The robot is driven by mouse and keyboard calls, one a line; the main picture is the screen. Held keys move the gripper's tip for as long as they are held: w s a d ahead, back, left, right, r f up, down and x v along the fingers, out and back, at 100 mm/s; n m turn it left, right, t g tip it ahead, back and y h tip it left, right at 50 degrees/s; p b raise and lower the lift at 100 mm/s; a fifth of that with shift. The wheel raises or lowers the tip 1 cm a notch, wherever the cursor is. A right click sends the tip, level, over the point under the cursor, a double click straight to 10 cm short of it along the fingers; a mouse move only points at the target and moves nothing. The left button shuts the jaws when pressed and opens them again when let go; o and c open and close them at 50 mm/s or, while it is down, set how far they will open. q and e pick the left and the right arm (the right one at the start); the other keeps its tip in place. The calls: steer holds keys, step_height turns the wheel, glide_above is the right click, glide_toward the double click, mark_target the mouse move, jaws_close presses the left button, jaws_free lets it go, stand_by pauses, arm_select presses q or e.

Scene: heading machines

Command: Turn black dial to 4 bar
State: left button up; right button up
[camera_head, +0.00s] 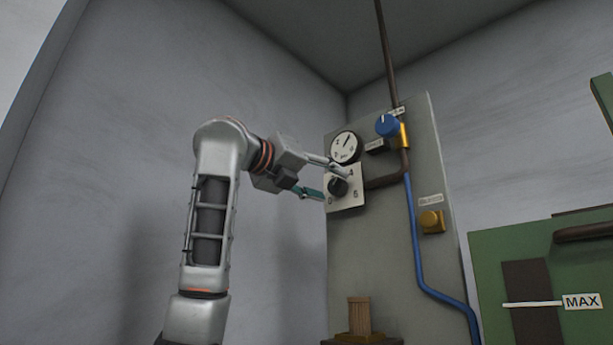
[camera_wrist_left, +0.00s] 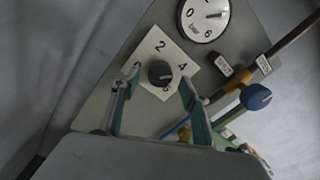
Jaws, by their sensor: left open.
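The black dial (camera_head: 338,187) sits on a white square plate (camera_head: 346,203) marked with numbers, on a grey panel. In the left wrist view the black dial (camera_wrist_left: 160,73) lies between and beyond my fingertips, with 2 and 4 readable on its plate. My left gripper (camera_head: 322,178) is open in front of the dial, and it also shows in the left wrist view (camera_wrist_left: 158,82) with a finger on each side. I cannot tell whether a finger touches the dial. A round white gauge (camera_head: 344,147) marked bar is above the plate. My right gripper is not in view.
A blue knob (camera_head: 387,125) and a brown pipe are right of the gauge. A blue hose (camera_head: 413,235) runs down the panel (camera_head: 385,270). A green machine (camera_head: 495,270) stands at the right.

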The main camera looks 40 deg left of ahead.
arm_select(q)
steer(key=s+a, duration=0.1)
steer(key=s, duration=0.9)
steer(key=shift+s, duration=0.15)
steer(key=shift+f, duration=0.1)
